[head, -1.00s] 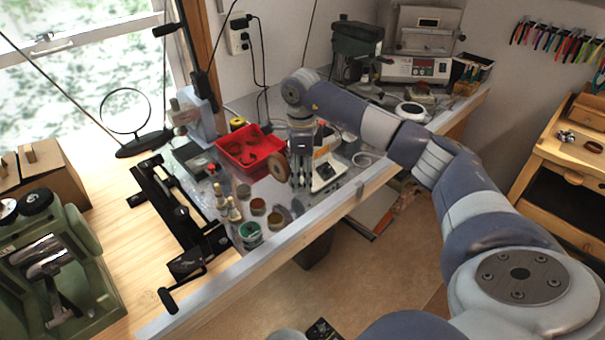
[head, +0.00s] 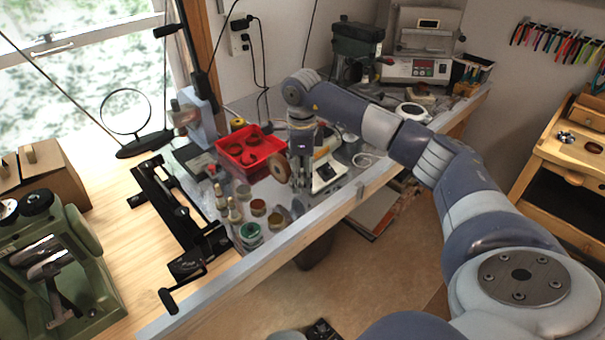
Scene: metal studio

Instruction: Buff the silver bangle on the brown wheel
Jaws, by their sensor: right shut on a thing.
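The brown wheel (head: 279,167) stands upright over the bench, a round brown disc just left of my right gripper. My right gripper (head: 301,184) points down beside the wheel, close to its right side; I cannot tell whether they touch. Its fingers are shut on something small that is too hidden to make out. I cannot pick out the silver bangle apart from the gripper. My left gripper is out of view.
A red tray (head: 226,160) lies behind and left of the wheel. Several small jars and bottles, among them a green-rimmed jar (head: 250,235), stand in front. A white device (head: 328,182) is right of the gripper. A drill press (head: 357,45) stands at the back.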

